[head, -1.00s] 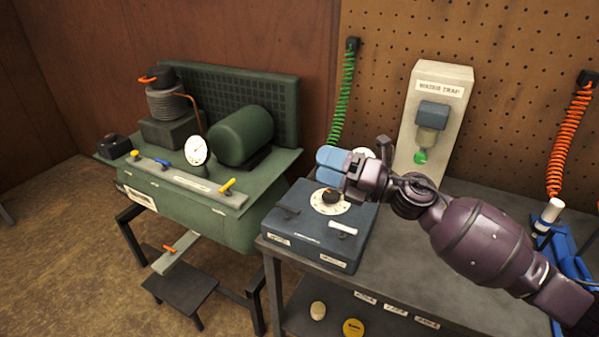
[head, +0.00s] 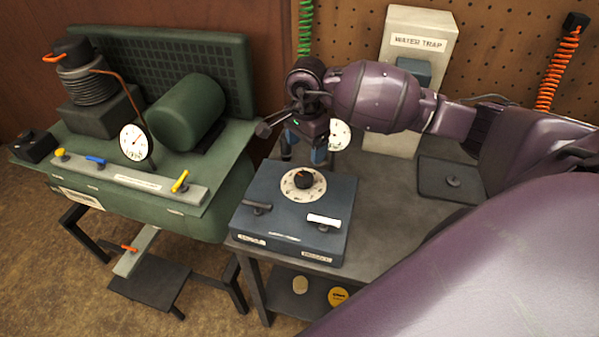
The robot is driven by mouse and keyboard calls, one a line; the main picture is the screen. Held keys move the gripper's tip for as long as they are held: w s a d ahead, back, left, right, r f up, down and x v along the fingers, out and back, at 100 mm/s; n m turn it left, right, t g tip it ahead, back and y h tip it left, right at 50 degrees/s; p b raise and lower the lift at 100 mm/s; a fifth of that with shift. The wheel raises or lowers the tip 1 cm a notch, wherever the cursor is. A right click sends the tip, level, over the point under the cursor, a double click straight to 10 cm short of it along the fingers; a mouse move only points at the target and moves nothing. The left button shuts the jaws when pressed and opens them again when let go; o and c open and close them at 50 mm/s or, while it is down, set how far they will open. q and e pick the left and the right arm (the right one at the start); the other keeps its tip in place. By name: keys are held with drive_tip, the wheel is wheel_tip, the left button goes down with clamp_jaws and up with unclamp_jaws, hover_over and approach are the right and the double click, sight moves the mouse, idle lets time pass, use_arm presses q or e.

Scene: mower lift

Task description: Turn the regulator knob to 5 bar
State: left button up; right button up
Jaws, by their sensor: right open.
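The regulator knob (head: 304,180) is a dark knob with an orange mark, on a round cream dial (head: 289,188) on top of the dark blue control box (head: 290,222). The dial's figures are too small to read. My right gripper (head: 303,154) is open and points down just behind and above the knob, its two blue fingers apart and not touching the knob. A white gauge (head: 340,136) stands behind the box, partly hidden by my right gripper. My left gripper is not in view.
A black lever (head: 257,207) and a white lever (head: 324,220) sit on the box's front. The green compressor (head: 186,112) with its gauge (head: 134,142) stands at left. The water trap panel (head: 419,42) is behind my right arm. The bench (head: 400,190) has free room right of the box.

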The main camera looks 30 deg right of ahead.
sight(305, 176)
wheel_tip(305, 176, down, 11)
drive_tip(key=shift+w+p, duration=0.15)
drive_tip(key=shift+p, duration=0.2)
idle(0.3)
drive_tip(key=c, duration=0.9)
